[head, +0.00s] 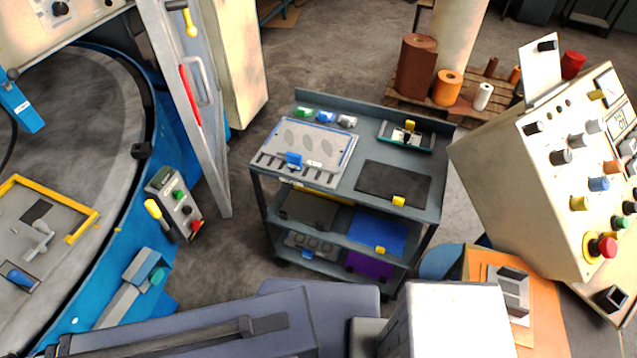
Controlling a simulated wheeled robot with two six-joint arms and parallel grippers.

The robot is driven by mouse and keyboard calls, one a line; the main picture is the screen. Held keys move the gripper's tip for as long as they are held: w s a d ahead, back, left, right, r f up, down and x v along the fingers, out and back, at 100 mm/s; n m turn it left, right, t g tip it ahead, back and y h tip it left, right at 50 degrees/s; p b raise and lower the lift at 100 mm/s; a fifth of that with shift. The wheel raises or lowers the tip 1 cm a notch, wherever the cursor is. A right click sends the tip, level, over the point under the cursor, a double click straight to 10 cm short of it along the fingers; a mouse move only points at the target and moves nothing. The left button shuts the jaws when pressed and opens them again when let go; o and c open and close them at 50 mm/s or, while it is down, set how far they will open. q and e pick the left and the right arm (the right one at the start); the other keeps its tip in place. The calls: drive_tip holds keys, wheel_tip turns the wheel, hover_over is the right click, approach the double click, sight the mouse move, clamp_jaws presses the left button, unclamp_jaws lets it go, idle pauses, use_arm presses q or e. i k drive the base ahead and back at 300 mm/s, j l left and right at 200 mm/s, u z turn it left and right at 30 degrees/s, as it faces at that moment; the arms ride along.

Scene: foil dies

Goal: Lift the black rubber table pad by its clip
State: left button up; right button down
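The black rubber table pad (390,178) lies flat on the top shelf of a grey cart (340,203), at its right front.
Beside the pad, a grey plate (330,145) with a blue clip lies on the cart top. A green-edged tool (407,136) lies behind the pad. Lower shelves hold a blue mat (378,232) and a purple one. A control console (545,190) stands right; a blue round machine (120,220) stands left.

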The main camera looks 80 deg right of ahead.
sight(401, 186)
drive_tip(key=j+z, duration=0.1)
drive_tip(key=z, duration=3.45)
drive_tip(key=i+j+z, duration=0.75)
drive_tip(key=j, duration=0.3)
drive_tip(key=k+l+u, duration=0.15)
drive_tip(key=k+l, duration=0.1)
drive_tip(key=k, duration=0.05)
